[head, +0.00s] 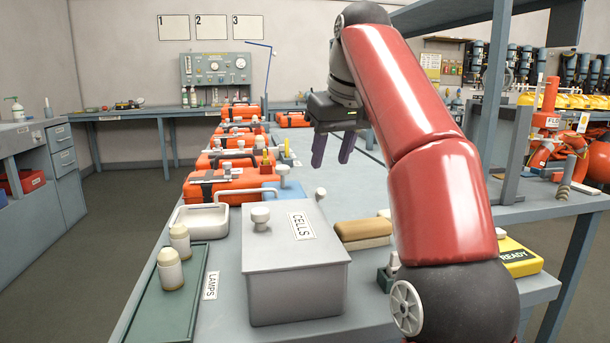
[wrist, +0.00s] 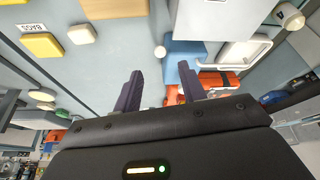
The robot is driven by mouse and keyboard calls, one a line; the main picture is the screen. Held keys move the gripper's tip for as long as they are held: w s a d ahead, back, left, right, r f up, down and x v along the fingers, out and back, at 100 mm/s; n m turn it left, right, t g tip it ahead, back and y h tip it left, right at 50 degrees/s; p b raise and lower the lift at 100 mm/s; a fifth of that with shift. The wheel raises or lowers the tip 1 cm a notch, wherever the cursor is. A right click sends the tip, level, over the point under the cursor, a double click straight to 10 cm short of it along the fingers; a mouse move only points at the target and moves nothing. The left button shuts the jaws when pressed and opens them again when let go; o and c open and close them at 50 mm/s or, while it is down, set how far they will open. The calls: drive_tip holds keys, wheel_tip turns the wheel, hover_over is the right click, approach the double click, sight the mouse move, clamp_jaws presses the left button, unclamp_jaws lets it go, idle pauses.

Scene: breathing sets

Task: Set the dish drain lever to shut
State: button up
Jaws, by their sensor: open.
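A white shallow dish (head: 203,219) lies on the bench left of the grey CELLS box; it shows at the upper right of the wrist view (wrist: 243,50). A thin pale bar (head: 247,191) runs from its far side towards a blue block (wrist: 182,62). A small white round knob (head: 320,193) stands beyond the CELLS box, and a white knob (wrist: 160,51) shows beside the blue block. I cannot tell for certain which part is the drain lever or how it is set. My gripper (head: 333,157) is open and empty above the bench; its fingers (wrist: 160,78) touch nothing.
The CELLS box (head: 295,275) stands in front, with a green lamp tray (head: 175,315) to its left. Orange cases (head: 232,187) line the bench's left side. A tan block (head: 363,231) and yellow READY block (head: 520,258) are to the right. Clear bench lies under my gripper.

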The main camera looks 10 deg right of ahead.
sight(321, 189)
drive_tip(key=shift+b+x, duration=0.55)
drive_tip(key=shift+x, duration=3.35)
drive_tip(key=shift+w+r, duration=0.1)
drive_tip(key=shift+w, duration=0.05)
clamp_jaws()
